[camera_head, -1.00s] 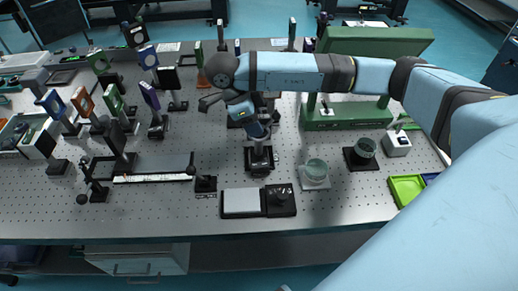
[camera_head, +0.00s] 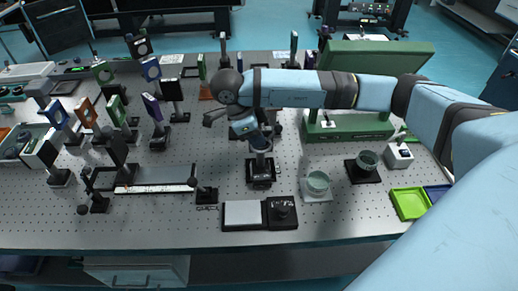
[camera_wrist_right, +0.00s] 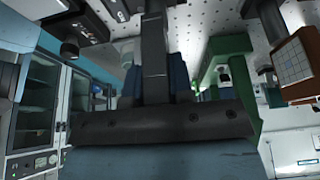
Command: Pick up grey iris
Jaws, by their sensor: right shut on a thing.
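My right gripper (camera_head: 259,139) reaches in from the right in the head view, pointing down at a dark post-mounted part on a square black base (camera_head: 261,171). It is shut on the top of this part, which I take to be the grey iris; the fingers and wrist hide its upper portion. The part stands upright, and its base appears to be on the perforated table. In the right wrist view a dark upright bar (camera_wrist_right: 153,50) runs between blue-grey finger parts; I cannot make out an iris opening. My left gripper is not in view.
Several coloured optic mounts, including an orange one (camera_head: 88,113) and a green one (camera_head: 117,111), stand at left on the optical table (camera_head: 330,225). Glass pieces (camera_head: 317,182) and a green tray (camera_head: 409,204) lie right. A black-and-white pad (camera_head: 242,214) lies in front.

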